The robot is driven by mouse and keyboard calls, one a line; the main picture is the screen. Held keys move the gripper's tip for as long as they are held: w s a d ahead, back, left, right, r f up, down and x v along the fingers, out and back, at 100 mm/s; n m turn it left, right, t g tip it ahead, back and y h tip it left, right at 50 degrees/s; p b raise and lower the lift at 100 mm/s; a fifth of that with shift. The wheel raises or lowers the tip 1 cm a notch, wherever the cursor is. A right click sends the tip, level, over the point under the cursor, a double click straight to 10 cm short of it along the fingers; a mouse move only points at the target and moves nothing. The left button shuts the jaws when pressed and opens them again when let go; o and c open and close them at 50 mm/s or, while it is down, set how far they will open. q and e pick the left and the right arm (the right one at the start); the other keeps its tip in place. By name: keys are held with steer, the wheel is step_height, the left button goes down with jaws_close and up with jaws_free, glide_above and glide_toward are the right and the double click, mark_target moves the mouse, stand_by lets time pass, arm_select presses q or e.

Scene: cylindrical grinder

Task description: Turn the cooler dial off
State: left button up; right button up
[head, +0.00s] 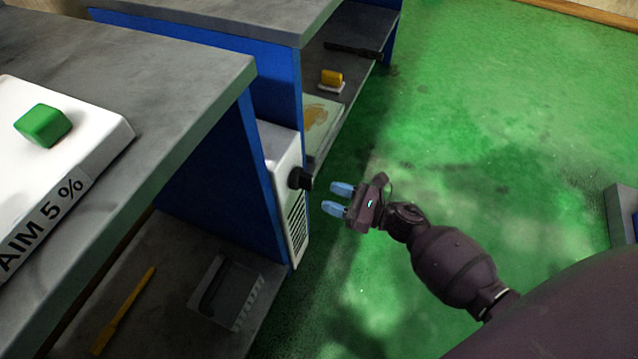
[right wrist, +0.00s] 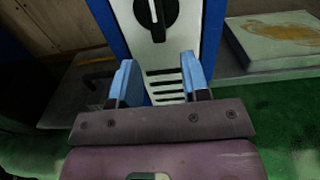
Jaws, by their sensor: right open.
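The cooler (head: 286,200) is a white box with dark vent slots, set against the blue side panel of the bench. Its black dial (head: 299,179) sticks out from the front face. In the right wrist view the dial (right wrist: 156,14) shows at the top with a white mark running near upright; its top edge is cut off. My right gripper (head: 338,199) has blue fingers, open and empty, just right of the dial and apart from it. In the right wrist view the fingers (right wrist: 162,80) are spread below the dial, over the vent slots. My left gripper is not in view.
A grey bench with a white block marked "AIM 5 %" (head: 100,140) and a green cube (head: 43,125) stands at left. A lower shelf holds a yellow stick (head: 124,310) and a clear tray (head: 226,292). The green floor (head: 480,120) right of the cooler is clear.

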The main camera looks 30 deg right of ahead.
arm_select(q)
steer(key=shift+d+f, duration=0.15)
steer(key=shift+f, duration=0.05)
arm_select(e)
steer(key=v, duration=0.4)
steer(key=shift+s+d, duration=0.25)
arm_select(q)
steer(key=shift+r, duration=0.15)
